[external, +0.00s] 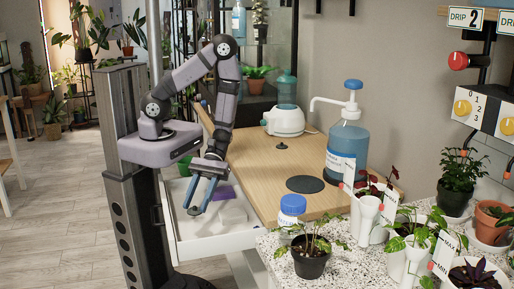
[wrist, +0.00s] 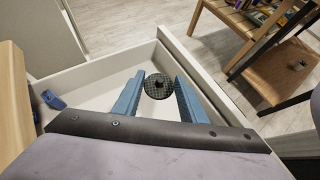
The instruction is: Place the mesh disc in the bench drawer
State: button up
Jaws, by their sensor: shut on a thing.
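The mesh disc (wrist: 158,90) is round, dark and fine-gridded, with a small knob at its middle. It is between my gripper's blue fingertips in the wrist view. My gripper (wrist: 160,83) is shut on it. In the external view my gripper (external: 196,211) points down into the open bench drawer (external: 212,246), a white box pulled out from the bench. The disc is hard to make out there. The wrist view shows the white drawer walls (wrist: 100,65) around and below the fingers. I cannot tell whether the disc touches the drawer floor.
A purple block (external: 222,193) and a pale object (external: 233,214) lie in the drawer; a blue item (wrist: 53,100) shows at its left in the wrist view. The wooden bench top (external: 255,165) holds a black round pad (external: 305,184), a kettle-like device (external: 284,121) and a pump bottle (external: 347,145).

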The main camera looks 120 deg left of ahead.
aim_at(201, 229)
jog(key=shift+f+b, duration=0.3)
jog(key=shift+f, duration=3.6)
jog(key=shift+f, duration=0.15)
jog(key=o, duration=1)
jog(key=shift+r, duration=0.3)
jog(key=shift+a+r, duration=0.1)
jog(key=shift+a, duration=0.25)
jog(key=v, duration=1.1)
jog(key=shift+r, duration=0.15)
jog(key=shift+s, duration=0.1)
